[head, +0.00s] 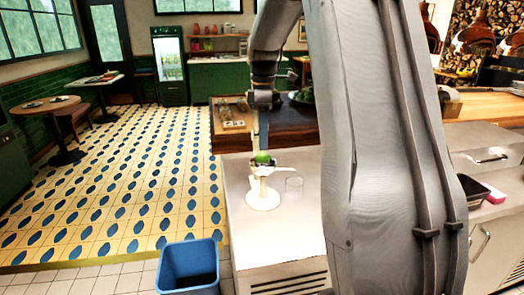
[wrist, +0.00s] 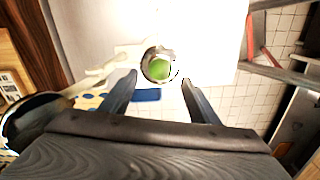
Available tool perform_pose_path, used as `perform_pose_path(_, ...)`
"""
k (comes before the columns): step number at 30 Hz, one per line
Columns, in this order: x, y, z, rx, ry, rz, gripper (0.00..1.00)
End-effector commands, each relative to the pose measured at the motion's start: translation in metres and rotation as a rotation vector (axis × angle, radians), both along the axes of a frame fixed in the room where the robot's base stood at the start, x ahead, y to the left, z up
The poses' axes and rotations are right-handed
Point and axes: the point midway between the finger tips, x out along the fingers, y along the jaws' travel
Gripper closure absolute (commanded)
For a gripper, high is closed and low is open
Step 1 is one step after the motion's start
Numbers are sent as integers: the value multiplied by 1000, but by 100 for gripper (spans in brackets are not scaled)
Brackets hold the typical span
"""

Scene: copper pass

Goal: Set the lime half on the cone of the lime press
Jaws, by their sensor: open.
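The lime press (head: 263,193) is white and stands upright on the pale counter. The green lime half (head: 263,158) sits at the top of the press, at its cone. In the wrist view the lime half (wrist: 160,69) shows as a green disc inside the round rim of the press (wrist: 147,60). My gripper (wrist: 160,80) is open, its two dark fingers spread apart on the near side of the lime with nothing between them. In the head view it is just above the lime. The cone itself is hidden under the lime.
A blue bin (head: 188,268) is on the floor beside the counter's left edge. A wooden board with several small items (head: 232,124) lies behind. My arm hides the counter's right part.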

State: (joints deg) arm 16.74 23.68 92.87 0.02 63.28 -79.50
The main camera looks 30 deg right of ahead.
Motion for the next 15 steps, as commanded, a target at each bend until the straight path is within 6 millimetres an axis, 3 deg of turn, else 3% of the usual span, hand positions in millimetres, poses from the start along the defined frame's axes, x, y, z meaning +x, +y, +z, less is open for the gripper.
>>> perform_pose_path(7,1,0,45,0,-3,0,44)
perform_pose_path(15,0,0,66,0,0,0,44)
